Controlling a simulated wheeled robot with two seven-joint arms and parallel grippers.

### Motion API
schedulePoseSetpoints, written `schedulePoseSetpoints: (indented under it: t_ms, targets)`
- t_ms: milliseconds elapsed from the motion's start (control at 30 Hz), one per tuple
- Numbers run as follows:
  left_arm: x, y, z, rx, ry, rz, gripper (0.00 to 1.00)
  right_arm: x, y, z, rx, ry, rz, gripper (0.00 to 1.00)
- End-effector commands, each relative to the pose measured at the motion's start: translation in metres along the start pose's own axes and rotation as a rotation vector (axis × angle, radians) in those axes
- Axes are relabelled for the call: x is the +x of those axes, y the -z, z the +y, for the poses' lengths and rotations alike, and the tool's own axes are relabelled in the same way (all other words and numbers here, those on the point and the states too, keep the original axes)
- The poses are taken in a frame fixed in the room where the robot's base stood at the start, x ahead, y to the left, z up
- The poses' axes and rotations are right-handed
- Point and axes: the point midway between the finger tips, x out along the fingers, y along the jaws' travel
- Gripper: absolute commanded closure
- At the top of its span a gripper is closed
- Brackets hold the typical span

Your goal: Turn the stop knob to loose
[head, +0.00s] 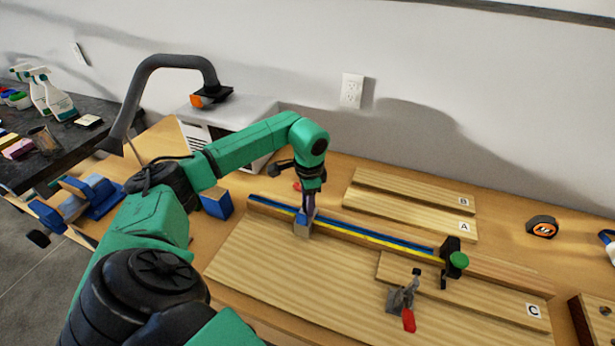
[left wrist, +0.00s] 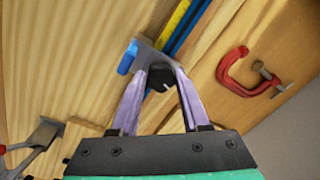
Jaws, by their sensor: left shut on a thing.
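The stop block (head: 302,229) is a small grey piece on the fence rail (head: 375,236), which carries blue and yellow strips. In the left wrist view the stop block (left wrist: 151,53) is grey with a blue tab (left wrist: 128,57) on its left. Its black stop knob (left wrist: 159,80) has a short white mark. My left gripper (head: 307,208) points down over the stop, and its purple fingers (left wrist: 158,70) are shut on either side of the knob. In the head view the gripper hides the knob. My right gripper is out of view.
A green knob (head: 459,260) sits on the rail's right end. A toggle clamp with a red handle (head: 408,320) stands in front. Boards A (head: 410,210), B (head: 415,185) and C (head: 480,299) lie around. A red clamp (left wrist: 232,75) is near the gripper. A tape measure (head: 542,227) lies right.

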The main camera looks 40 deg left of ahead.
Motion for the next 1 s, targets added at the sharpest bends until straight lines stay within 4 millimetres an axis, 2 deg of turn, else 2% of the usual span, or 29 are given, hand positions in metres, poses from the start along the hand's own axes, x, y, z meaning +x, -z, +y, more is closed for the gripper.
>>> schedulePoseSetpoints:
  t_ms: [167, 200, 233, 267, 667, 833, 1000]
  targets:
    - [-0.003, 0.002, -0.003, -0.002, 0.007, 0.008, 1.0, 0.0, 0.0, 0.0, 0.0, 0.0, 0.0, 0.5]
    - [-0.003, 0.002, -0.003, -0.002, 0.007, 0.008, 0.43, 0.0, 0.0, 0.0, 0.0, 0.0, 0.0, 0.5]
    - [-0.003, 0.002, -0.002, -0.001, 0.007, 0.008, 0.31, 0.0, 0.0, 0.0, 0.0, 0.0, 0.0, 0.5]
    - [-0.003, 0.002, -0.002, -0.001, 0.006, 0.008, 0.24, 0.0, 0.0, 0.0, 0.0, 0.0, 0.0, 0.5]
    - [-0.006, 0.001, -0.001, 0.001, 0.003, 0.005, 0.24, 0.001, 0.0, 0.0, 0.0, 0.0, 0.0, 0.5]
    - [-0.032, 0.001, -0.001, 0.002, 0.006, 0.006, 0.24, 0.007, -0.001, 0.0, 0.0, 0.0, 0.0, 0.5]
    - [-0.081, 0.002, -0.001, 0.0, 0.007, 0.01, 0.24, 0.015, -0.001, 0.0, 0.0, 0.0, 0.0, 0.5]
